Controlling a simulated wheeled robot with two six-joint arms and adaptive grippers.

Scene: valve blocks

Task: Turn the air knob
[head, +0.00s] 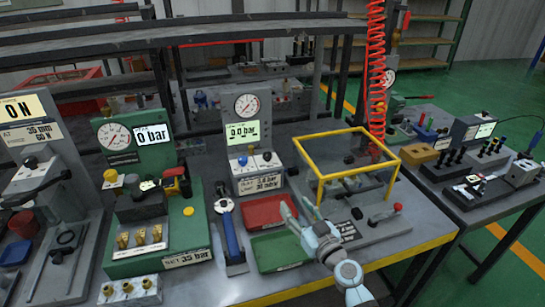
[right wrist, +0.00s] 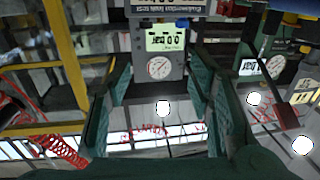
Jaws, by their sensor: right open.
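A grey gauge block (head: 245,120) stands upright at the middle of the bench in the head view. It has a round dial and a lit display reading 0.0 bar. The dial (right wrist: 160,67) shows upside down in the right wrist view, between my fingers. My right gripper (head: 297,208) is open and empty, in front of the block and to its lower right, apart from it. My left gripper is not in view.
A red tray (head: 268,211) and a green tray (head: 279,250) lie before the block. A yellow frame (head: 345,140) stands at the right, below a red coiled hose (head: 376,75). A green gauge block (head: 158,205) stands at the left. A blue-handled tool (head: 230,235) lies between.

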